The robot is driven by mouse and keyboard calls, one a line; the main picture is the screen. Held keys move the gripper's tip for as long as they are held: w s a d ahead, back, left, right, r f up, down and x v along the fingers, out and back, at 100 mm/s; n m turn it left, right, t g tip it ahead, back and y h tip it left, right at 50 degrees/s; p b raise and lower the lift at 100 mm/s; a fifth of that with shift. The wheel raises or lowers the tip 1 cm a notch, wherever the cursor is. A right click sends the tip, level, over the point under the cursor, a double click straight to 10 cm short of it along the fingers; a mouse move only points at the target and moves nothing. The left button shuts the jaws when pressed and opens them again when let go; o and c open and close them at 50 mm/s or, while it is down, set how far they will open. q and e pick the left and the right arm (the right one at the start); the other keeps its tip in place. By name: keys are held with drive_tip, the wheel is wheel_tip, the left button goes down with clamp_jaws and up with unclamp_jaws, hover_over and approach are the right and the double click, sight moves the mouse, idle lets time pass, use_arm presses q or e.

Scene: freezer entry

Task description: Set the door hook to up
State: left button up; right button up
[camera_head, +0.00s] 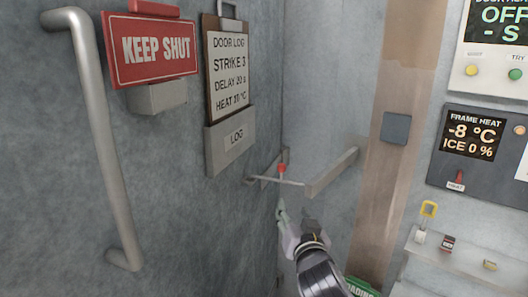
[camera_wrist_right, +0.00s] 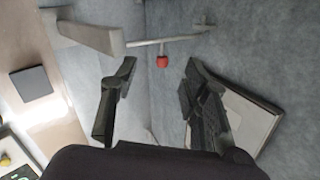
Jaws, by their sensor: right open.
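The door hook (camera_head: 290,183) is a thin metal rod with a red knob (camera_head: 281,169). It lies across the corner, roughly level, between a small mount on the grey door and a pale bar (camera_head: 333,172) on the wall side. My right gripper (camera_head: 293,216) is below the hook in the head view, fingers pointing up toward it. In the right wrist view, the rod (camera_wrist_right: 172,39) and red knob (camera_wrist_right: 162,61) show beyond the gap between the open, empty fingers (camera_wrist_right: 158,68). Contact with the knob cannot be seen. My left gripper is out of view.
A long vertical handle (camera_head: 103,140), a red "KEEP SHUT" sign (camera_head: 150,48) and a door log clipboard (camera_head: 228,75) are on the door. At right are a frame heat panel (camera_head: 480,152) and a shelf (camera_head: 450,258) with small items.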

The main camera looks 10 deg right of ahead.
wheel_tip(320, 180, up, 4)
drive_tip(key=p, duration=0.2)
approach(282, 170)
drive_tip(key=shift+t, duration=0.4)
drive_tip(key=w+p, duration=0.1)
drive_tip(key=w, duration=0.2)
drive_tip(key=w+d+p, duration=0.1)
drive_tip(key=w, duration=0.3)
drive_tip(key=w+p, duration=0.1)
drive_tip(key=w, duration=0.3)
drive_tip(key=shift+w+d+f+p, duration=0.25)
drive_tip(key=shift+f+p, duration=0.05)
drive_tip(key=shift+f, duration=0.1)
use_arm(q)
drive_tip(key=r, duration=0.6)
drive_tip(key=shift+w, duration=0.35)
use_arm(e)
drive_tip(key=shift+c, duration=0.2)
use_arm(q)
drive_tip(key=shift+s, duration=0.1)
use_arm(e)
clamp_jaws()
